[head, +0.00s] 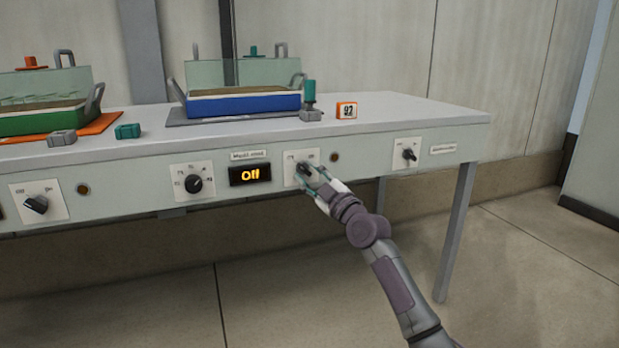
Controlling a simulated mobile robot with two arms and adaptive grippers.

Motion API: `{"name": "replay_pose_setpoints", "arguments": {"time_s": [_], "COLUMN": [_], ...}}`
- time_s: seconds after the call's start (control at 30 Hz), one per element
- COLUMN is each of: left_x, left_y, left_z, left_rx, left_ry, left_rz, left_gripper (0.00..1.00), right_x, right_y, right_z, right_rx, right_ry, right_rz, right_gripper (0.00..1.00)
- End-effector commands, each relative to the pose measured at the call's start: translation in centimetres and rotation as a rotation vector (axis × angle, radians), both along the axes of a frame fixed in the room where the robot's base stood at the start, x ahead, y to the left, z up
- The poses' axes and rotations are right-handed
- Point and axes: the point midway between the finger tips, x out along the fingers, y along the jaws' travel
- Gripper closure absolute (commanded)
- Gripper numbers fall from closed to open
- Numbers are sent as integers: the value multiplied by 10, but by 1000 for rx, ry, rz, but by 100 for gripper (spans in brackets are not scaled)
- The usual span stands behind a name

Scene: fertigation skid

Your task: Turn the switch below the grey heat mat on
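The grey heat mat (180,117) lies on the bench under a blue tray. Below it on the bench front is a white switch plate (290,171) with a dark knob (304,168). My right gripper (311,174) is at this plate, with its fingertips at the knob and partly covering it. Whether the fingers are closed on the knob cannot be told. A display (250,175) left of the switch reads "Off" in orange. My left gripper is not in view.
A dial (194,184) sits left of the display. Other switches are at far left (36,204) and right (409,154). The blue tray (243,104), a grey clip (311,115) and an orange number block (346,110) stand on the bench (420,112). The floor at right is clear.

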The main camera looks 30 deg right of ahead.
Motion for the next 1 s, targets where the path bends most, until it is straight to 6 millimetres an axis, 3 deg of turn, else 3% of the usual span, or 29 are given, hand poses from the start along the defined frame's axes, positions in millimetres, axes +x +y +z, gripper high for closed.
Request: {"name": "replay_pose_setpoints", "arguments": {"time_s": [0.2, 0.43, 1.0], "left_x": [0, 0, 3], "left_y": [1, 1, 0], "left_z": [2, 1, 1], "left_rx": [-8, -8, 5], "left_ry": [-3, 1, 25], "left_rz": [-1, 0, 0], "left_gripper": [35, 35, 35], "right_x": [0, 0, 0], "right_y": [0, 0, 2], "right_z": [0, 0, 0], "right_rx": [0, -1, 103], "right_ry": [1, 1, -21], "right_rz": [1, 0, 2], "right_gripper": [64, 100, 100]}}
